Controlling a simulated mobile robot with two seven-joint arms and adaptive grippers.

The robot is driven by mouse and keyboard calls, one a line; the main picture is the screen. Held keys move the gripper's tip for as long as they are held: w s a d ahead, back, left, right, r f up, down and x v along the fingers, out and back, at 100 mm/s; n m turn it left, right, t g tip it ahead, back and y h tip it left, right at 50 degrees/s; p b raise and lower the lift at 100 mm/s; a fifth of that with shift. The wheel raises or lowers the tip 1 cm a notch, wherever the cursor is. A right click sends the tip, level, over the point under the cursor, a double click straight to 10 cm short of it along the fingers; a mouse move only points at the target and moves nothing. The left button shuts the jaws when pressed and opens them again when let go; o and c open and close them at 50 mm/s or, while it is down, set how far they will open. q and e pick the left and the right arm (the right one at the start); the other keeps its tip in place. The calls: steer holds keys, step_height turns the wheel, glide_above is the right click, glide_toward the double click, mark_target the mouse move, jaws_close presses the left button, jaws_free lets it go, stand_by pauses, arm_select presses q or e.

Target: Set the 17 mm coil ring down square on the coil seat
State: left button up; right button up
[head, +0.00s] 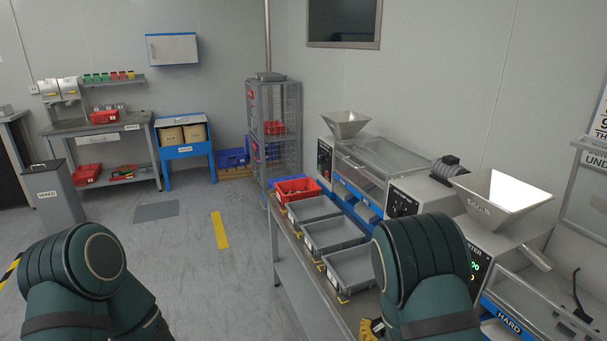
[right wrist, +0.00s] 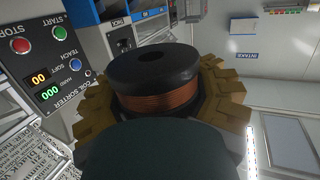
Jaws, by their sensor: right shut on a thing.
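A coil ring (right wrist: 155,104) with copper winding and black flanges shows in the right wrist view. My right gripper (right wrist: 163,98) has its brown-gold ribbed fingers on both sides of it, shut on it. In the head view only a small yellowish part of the right gripper (head: 372,328) shows at the lower edge, beside my dark green arm; the ring is hidden there. I cannot make out the coil seat for certain in either view. My left gripper is out of view; only my left arm shows at the lower left.
The coil sorter panel (right wrist: 45,68) with buttons and displays is at the left of the wrist view. In the head view, grey bins (head: 335,235) and a red bin (head: 297,189) line the bench beside hopper machines (head: 500,195). Floor at centre left is clear.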

stand_by(0.8)
steer(key=shift+d+f+h, duration=0.1)
steer(key=shift+h, duration=0.2)
steer(key=d+m+h, duration=0.2)
steer(key=s+d+m+g+h, duration=0.1)
steer(key=d+h, duration=0.1)
steer(key=h, duration=0.1)
steer(key=d+m+g+h, duration=0.1)
steer(key=d+m+h, duration=0.1)
steer(key=shift+s+d+f+m, duration=0.15)
steer(key=shift+d+f+m, duration=0.15)
steer(key=shift+f, duration=0.1)
steer(key=shift+s+d+r+m+g+h, duration=0.25)
steer(key=shift+s+d+m+g+h, duration=0.4)
steer(key=shift+s+m+g+h, duration=0.65)
steer(key=shift+s+d+r+m+g+h, duration=0.25)
steer(key=shift+s+d+m+g+h, duration=0.4)
steer(key=shift+s+m+g+h, duration=0.65)
steer(key=shift+s+d+r+m+g+h, duration=0.25)
steer(key=shift+s+d+m+g+h, duration=0.4)
steer(key=shift+s+m+g+h, duration=0.6)
steer(key=shift+w+g, duration=0.35)
steer(key=shift+f+b, duration=1.3)
steer(key=shift+f, duration=3.6)
